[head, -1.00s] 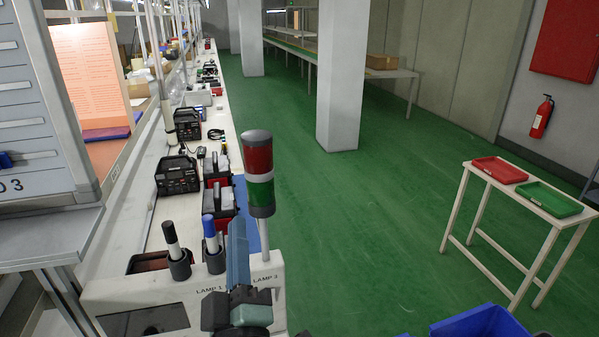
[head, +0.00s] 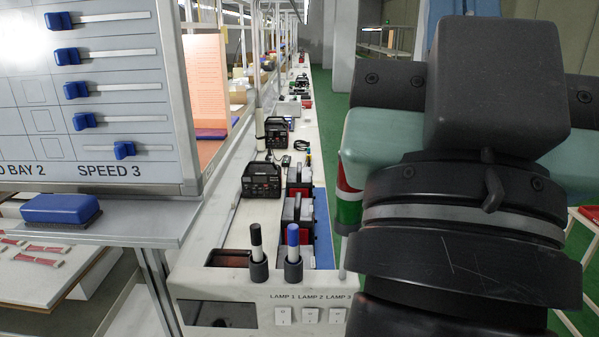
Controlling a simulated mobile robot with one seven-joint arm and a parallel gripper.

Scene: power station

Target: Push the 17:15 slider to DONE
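A white board (head: 130,175) at the left carries several blue sliders on horizontal rails. One slider (head: 66,53) is near the top, one (head: 76,90) is below it, and another (head: 84,121) is lower still; these sit at the left of their visible rails. The lowest slider (head: 124,149) stands further right. The board's left part is cut off. My arm fills the right side of the head view, and my gripper's fingers do not show.
A blue eraser-like block (head: 60,208) lies on the ledge (head: 150,218) under the board. A long bench (head: 205,235) holds two markers in holders (head: 290,262), lamp switches (head: 310,315) and black devices (head: 262,180). A red and green signal lamp (head: 348,208) is partly hidden by my arm.

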